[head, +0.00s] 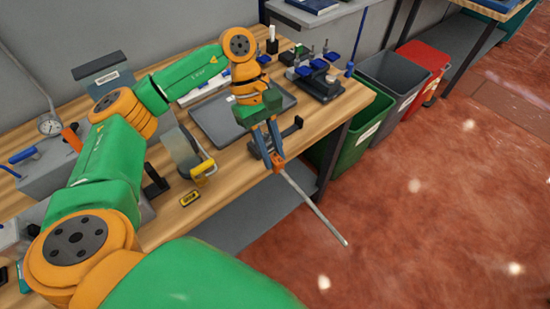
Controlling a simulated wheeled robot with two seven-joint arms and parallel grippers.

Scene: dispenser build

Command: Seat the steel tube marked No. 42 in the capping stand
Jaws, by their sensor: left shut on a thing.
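My left gripper (277,163) points down over the front edge of the bench. It is shut on a thin steel tube (316,212). The tube slants down to the right, with its far end hanging out over the floor. No number can be read on the tube at this size. A dark bracket-like fixture (293,127) stands on the bench just behind the gripper, partly hidden by it. I cannot tell whether it is the capping stand. My right gripper is not in view.
A grey tray (213,126) lies on the bench behind the gripper. Green (352,135), grey (392,78) and red (424,60) bins stand right of the bench. The floor at right is open.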

